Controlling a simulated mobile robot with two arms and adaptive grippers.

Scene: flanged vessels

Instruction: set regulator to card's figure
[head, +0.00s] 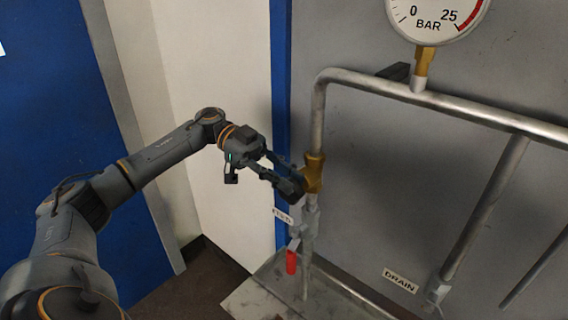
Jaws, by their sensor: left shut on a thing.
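The brass regulator (314,173) sits on the vertical steel pipe right of centre. My left gripper (291,185) reaches it from the left and is shut at its side, on the regulator's knob; the fingers hide most of the knob. A round white gauge (432,14) marked 0, 25 and BAR stands on a brass stem above the horizontal pipe. The top of the gauge is cut off by the frame, and its needle and reading cannot be seen. No card with a figure is in view. My right gripper is not in view.
Below the regulator is a valve with a red handle (291,262) hanging down, beside a small white label (283,216). A DRAIN label (400,281) is at lower right. Steel pipes (451,108) run across the grey panel. A metal tray (262,290) lies below.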

